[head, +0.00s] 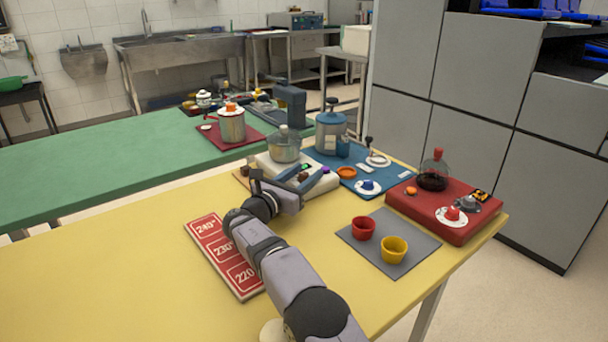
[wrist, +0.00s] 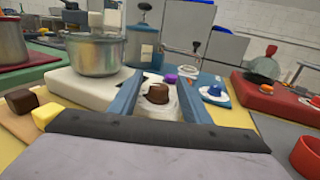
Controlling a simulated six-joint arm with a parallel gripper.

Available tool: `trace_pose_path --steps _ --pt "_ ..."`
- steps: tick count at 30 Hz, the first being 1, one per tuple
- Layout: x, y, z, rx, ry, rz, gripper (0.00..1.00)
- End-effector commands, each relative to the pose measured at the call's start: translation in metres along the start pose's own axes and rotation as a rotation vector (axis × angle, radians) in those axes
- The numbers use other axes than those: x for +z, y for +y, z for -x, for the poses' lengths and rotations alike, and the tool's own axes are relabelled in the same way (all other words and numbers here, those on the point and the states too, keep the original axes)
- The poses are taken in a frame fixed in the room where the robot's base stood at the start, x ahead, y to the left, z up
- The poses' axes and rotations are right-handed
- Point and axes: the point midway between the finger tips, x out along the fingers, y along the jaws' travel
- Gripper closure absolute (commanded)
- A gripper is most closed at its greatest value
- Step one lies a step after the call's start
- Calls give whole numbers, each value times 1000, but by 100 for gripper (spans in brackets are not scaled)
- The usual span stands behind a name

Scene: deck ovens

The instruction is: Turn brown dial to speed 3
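The brown dial (wrist: 157,93) sits on a pale round plate at the front of a white appliance base (wrist: 78,88) that carries a metal pot (wrist: 97,54). My gripper (wrist: 158,92) is open, with its two blue-grey fingers to the left and right of the dial. A gap shows between each finger and the dial, and nothing is held. In the head view my gripper (head: 296,182) reaches over the white base (head: 265,160), and its fingers largely hide the dial. No speed marks are readable.
A purple knob (wrist: 170,79) is just beyond the dial. A blue mat (head: 350,178) with a canister (head: 330,132) lies behind. A red base with a flask (head: 433,180) and a grey mat with red (head: 363,228) and yellow (head: 394,249) cups are to the right. A red temperature board (head: 222,256) lies left.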

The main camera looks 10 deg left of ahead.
Motion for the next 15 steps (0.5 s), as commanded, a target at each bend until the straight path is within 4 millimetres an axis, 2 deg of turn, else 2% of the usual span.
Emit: trace_pose_path --steps 8,15 --pt "0 0 1 1 1 0 57" --pt "0 1 17 3 1 0 57"
